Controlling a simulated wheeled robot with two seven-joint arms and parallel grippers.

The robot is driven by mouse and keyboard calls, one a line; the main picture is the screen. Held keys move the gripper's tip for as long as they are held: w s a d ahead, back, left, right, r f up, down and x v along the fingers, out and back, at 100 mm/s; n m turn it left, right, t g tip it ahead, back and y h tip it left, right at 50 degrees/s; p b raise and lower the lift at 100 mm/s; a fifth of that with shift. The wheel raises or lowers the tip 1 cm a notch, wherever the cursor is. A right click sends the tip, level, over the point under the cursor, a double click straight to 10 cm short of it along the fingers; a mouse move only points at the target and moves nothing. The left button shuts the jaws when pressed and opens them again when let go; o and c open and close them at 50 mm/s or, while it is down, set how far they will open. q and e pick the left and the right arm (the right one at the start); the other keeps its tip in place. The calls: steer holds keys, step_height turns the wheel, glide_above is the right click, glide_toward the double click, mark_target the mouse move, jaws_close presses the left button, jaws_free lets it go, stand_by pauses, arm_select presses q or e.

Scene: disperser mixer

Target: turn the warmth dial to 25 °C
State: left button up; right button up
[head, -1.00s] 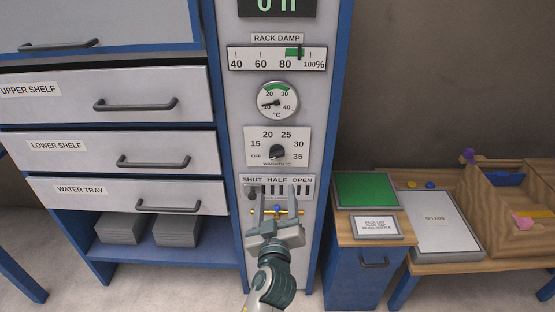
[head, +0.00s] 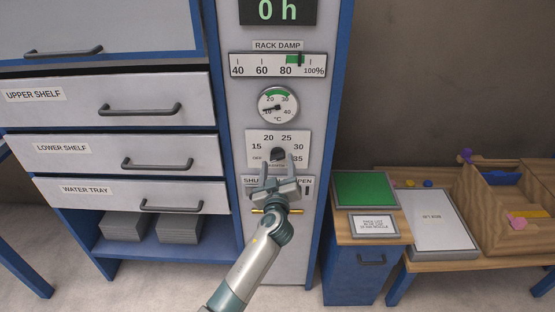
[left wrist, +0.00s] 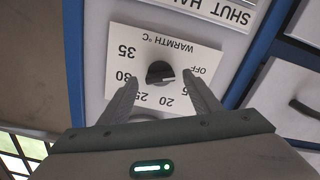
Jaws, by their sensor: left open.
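The warmth dial is a dark round knob (head: 277,153) on a white plate (head: 299,140) marked OFF, 15, 20, 25, 30 and 35. In the left wrist view the knob (left wrist: 160,73) appears upside down, its pale mark pointing roughly toward OFF. My left gripper (head: 278,158) is open and empty in front of the plate's lower part. In the left wrist view its fingertips (left wrist: 160,79) lie on either side of the knob; I cannot tell whether they reach around it. My right gripper is not in view.
Above the plate are a round thermometer (head: 278,105) and a rack damp scale (head: 278,65). Below it a SHUT-HALF-OPEN panel (head: 307,187) is mostly hidden by my gripper. Drawers with handles (head: 139,109) stand left; a side table with a green pad (head: 365,189) stands right.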

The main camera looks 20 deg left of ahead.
arm_select(q)
steer(key=shift+x, duration=0.85)
steer(key=c, duration=1.1)
steer(key=shift+o, duration=0.3)
